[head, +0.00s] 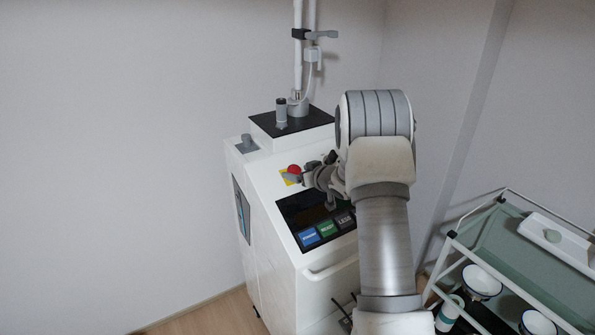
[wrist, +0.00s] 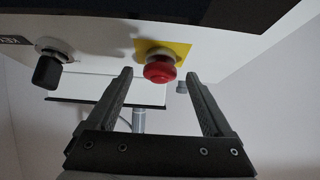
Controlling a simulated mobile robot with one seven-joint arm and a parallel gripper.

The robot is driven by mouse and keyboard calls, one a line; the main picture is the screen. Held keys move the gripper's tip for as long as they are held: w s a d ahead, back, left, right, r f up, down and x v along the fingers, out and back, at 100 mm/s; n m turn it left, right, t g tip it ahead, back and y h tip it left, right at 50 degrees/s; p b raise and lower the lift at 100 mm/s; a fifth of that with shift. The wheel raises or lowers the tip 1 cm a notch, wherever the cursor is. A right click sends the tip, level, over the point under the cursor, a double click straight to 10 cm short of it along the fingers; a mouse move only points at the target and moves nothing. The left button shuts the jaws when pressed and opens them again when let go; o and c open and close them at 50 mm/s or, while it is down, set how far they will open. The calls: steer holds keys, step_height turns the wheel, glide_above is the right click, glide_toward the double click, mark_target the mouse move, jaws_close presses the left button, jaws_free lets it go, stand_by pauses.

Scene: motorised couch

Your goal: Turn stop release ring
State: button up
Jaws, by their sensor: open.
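A red stop button (head: 293,169) sits on a yellow plate (head: 287,180) on the sloped top of the white machine. My gripper (wrist: 159,76) is open and empty. Its two fingers appear on either side of the button, with gaps to both; I cannot tell how far the tips are from the plate. In the head view my gripper (head: 310,172) is just right of the button, partly hidden by my arm.
A black knob (wrist: 47,70) is on the panel left of the button. In the head view a dark screen (head: 305,212) with coloured keys lies in front, and a raised black-topped block (head: 262,122) with a pole stands behind. A green-shelved trolley (head: 490,250) stands right.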

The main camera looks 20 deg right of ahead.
steer(key=shift+w+f, duration=0.2)
steer(key=shift+w, duration=0.2)
jaws_close()
steer(key=shift+a, duration=0.1)
